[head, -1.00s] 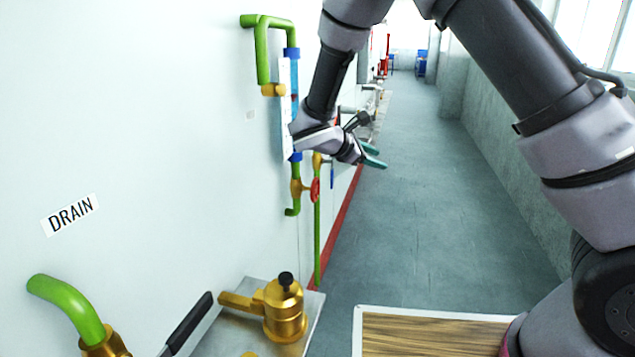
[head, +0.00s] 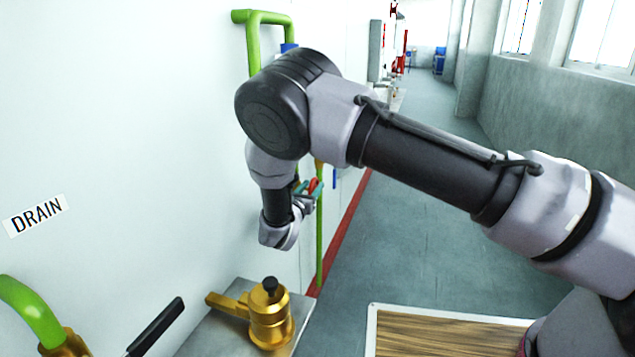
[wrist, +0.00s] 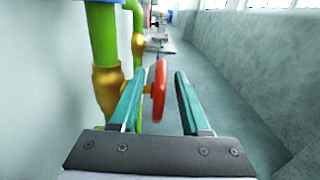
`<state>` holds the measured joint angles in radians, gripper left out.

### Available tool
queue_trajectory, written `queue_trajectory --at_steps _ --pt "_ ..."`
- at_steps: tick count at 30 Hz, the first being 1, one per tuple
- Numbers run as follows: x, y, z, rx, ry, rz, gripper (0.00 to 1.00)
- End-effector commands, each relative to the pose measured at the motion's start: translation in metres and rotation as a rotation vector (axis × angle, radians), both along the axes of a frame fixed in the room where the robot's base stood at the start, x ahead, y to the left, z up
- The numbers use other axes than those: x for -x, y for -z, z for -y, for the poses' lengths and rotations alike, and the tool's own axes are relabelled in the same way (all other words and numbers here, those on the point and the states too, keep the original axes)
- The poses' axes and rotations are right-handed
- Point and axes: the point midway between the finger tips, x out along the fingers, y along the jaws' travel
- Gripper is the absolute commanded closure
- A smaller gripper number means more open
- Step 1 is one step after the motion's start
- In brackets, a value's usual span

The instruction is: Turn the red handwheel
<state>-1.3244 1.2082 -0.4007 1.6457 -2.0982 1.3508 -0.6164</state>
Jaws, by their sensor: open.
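The red handwheel (wrist: 159,90) stands out from a brass valve (wrist: 106,88) on a vertical green pipe by the wall. In the wrist view my gripper (wrist: 168,76) is open, and the wheel shows edge-on in the gap between its two teal fingers, closer to the left finger. I cannot tell whether either finger touches it. In the head view a small part of the handwheel (head: 314,186) shows beside the teal fingertips (head: 304,188); my arm hides the valve and most of the gauge pipe.
A brass fitting (head: 270,315) with a black knob stands on a metal ledge below. A black-handled lever (head: 156,326) and a green drain pipe (head: 30,308) are at lower left. A wood-topped board (head: 440,338) lies at the bottom. The corridor floor (head: 420,220) to the right is clear.

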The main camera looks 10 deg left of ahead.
Motion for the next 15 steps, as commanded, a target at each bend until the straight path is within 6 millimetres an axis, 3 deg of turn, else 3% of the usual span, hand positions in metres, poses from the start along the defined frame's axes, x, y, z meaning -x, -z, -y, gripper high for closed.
queue_trajectory --at_steps 6,15 --pt "-0.033 0.0 0.005 -0.001 0.001 0.0 0.54" --pt "-0.043 0.0 0.006 -0.001 -0.001 -0.001 0.54"
